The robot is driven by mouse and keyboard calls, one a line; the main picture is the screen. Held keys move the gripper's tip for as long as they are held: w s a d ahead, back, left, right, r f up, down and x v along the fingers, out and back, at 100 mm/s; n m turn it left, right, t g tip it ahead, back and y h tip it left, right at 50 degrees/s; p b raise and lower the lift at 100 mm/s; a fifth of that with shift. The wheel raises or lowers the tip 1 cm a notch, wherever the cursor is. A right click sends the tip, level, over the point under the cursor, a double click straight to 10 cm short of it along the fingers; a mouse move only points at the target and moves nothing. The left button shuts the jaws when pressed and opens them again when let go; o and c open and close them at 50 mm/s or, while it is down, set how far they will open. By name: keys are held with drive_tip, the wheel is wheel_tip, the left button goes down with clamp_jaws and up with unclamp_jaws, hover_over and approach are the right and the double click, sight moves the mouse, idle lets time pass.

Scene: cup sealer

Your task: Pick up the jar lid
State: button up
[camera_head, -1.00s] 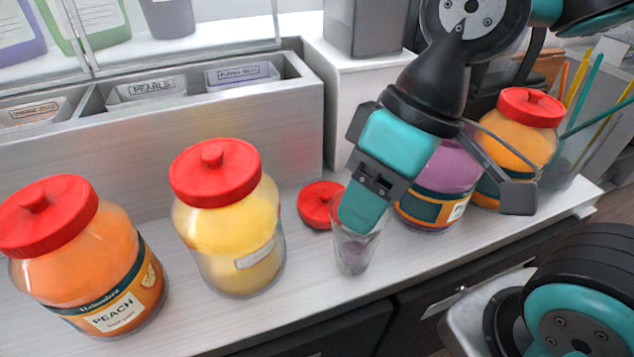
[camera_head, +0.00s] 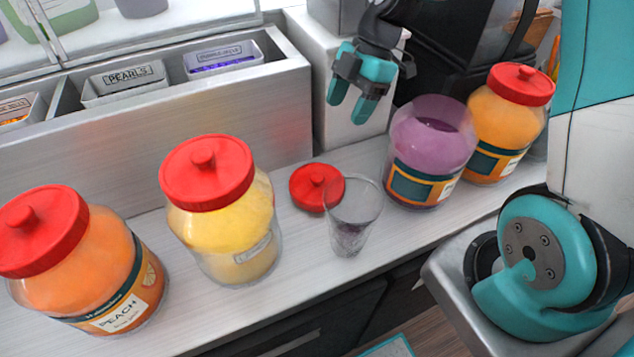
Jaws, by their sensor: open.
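A red jar lid (camera_head: 314,187) with a round knob lies flat on the counter, knob up. A clear cup (camera_head: 351,222) with a little purple stuff at its bottom stands just to the right of the lid, its rim overlapping the lid's right edge in view. The open jar with purple contents (camera_head: 431,152) stands to the right without a lid. My gripper (camera_head: 350,108) is open and empty, in the air above and behind the lid, to the left of the purple jar, its teal fingers pointing down.
A yellow jar (camera_head: 222,215) and a peach jar (camera_head: 83,262), both red-lidded, stand left of the lid. Another orange jar (camera_head: 508,125) stands at the right. A metal topping rack (camera_head: 200,125) rises behind the counter.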

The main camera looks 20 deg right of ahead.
sight(317, 176)
drive_tip(key=p+x, duration=0.3)
drive_tip(key=x, duration=1.2)
drive_tip(key=shift+f, duration=0.15)
drive_tip(key=c, duration=1)
